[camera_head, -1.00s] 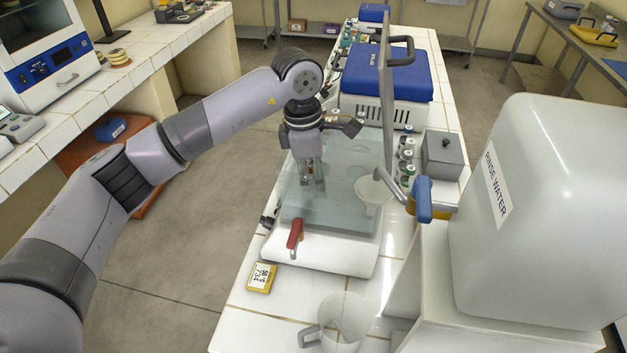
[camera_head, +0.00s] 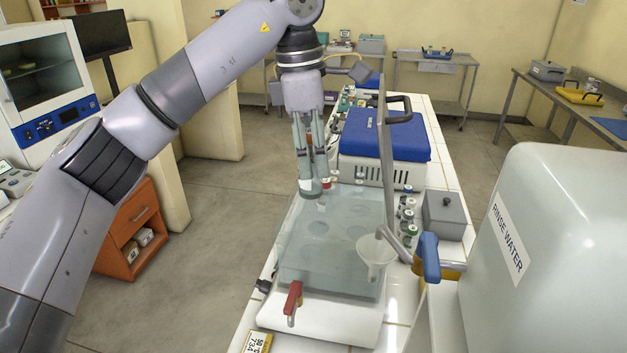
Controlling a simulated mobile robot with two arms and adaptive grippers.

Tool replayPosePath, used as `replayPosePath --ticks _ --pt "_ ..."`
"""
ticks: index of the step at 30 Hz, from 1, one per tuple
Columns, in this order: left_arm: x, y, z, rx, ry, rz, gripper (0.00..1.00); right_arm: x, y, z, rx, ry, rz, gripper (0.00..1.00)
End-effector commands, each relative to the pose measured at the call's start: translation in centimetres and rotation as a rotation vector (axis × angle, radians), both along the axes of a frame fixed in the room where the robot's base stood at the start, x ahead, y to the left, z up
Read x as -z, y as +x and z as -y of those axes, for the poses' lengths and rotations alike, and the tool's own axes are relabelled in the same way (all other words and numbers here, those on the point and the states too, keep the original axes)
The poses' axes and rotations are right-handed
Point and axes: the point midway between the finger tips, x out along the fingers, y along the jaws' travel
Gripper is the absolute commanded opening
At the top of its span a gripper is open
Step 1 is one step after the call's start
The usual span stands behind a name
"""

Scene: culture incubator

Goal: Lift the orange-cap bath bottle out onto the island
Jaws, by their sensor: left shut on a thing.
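My left gripper (camera_head: 309,172) points down from its arm and is shut on a bottle (camera_head: 310,189). The bottle's greenish lower end shows below the fingers, and a reddish bit shows between them; its cap colour is not clear. The bottle hangs upright above the far end of the clear-walled water bath (camera_head: 328,284), apart from it. The bath has round openings in its top and a red-handled tap (camera_head: 292,300) at its front. The white tiled island (camera_head: 398,308) runs under and beside the bath. My right gripper is not in view.
The bath's lid (camera_head: 385,150) stands upright along its right side. Small vials (camera_head: 407,215), a grey box (camera_head: 443,214) and a blue-lidded cooler (camera_head: 385,138) crowd the island.

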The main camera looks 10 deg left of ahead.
Motion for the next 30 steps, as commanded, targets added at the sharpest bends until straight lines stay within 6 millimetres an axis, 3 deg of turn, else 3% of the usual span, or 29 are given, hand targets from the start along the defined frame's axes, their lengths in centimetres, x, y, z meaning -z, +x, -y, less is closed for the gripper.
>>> replayPosePath --ticks 7,30 --pt "-2.3 0.0 0.0 -0.001 -0.001 0.001 0.03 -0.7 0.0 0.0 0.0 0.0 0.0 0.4" --pt "-7.8 0.0 0.0 -0.001 0.0 0.0 0.03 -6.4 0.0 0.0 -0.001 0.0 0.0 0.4"
